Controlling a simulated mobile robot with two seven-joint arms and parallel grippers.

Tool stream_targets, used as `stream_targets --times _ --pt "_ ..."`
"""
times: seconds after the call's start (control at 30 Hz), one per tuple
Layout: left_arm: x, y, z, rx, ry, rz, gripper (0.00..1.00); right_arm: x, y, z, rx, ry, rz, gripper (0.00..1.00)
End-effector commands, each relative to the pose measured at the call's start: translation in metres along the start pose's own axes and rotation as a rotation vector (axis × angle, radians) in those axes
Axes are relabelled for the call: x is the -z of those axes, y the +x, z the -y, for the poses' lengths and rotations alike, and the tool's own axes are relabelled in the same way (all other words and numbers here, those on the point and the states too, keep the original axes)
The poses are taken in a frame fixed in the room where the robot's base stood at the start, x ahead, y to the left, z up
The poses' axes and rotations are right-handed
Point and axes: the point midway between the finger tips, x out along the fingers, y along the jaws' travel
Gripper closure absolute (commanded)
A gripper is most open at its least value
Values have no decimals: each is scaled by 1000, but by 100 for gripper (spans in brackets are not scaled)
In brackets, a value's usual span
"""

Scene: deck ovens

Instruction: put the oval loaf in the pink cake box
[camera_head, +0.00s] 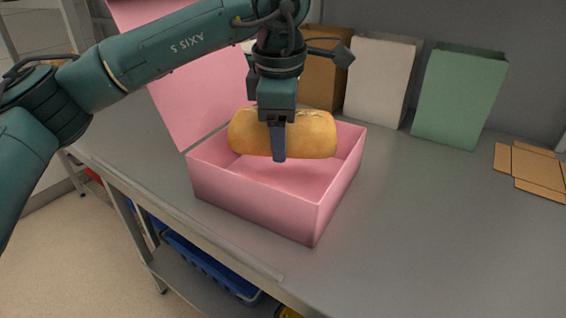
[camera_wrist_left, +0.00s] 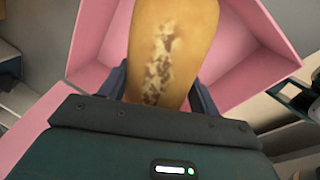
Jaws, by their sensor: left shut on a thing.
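The oval loaf (camera_head: 306,135) is golden brown with a pale floury streak on top. My left gripper (camera_head: 279,150) points down and is shut across the loaf's middle. It holds the loaf over the open pink cake box (camera_head: 255,201), whose lid stands up at the back left. The loaf also shows in the left wrist view (camera_wrist_left: 172,45), between the fingers, with the pink box walls (camera_wrist_left: 262,65) around it. I cannot tell whether the loaf touches the box floor.
Brown, white (camera_head: 380,78) and green (camera_head: 458,97) paper bags stand behind the box along the wall. Flat brown cardboard (camera_head: 533,168) lies at the right. The grey table (camera_head: 430,230) is clear right of the box. Blue crates (camera_head: 210,266) sit on a shelf below.

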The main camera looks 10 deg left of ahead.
Motion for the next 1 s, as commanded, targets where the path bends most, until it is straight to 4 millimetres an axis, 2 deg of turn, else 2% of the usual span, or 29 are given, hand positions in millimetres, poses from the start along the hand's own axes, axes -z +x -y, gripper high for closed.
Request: stream_targets --times 0.4,0.8,0.83,1.0 --pt "0 56 10 0 0 0 66 -8 6 4 13 -19 10 100" --pt "0 64 11 -1 -1 1 66 -4 9 4 15 -31 -6 100" --pt "0 64 11 -1 0 0 37 -4 10 4 15 -33 -5 100" --pt "0 63 11 0 0 0 23 -4 9 4 15 -34 -3 100"
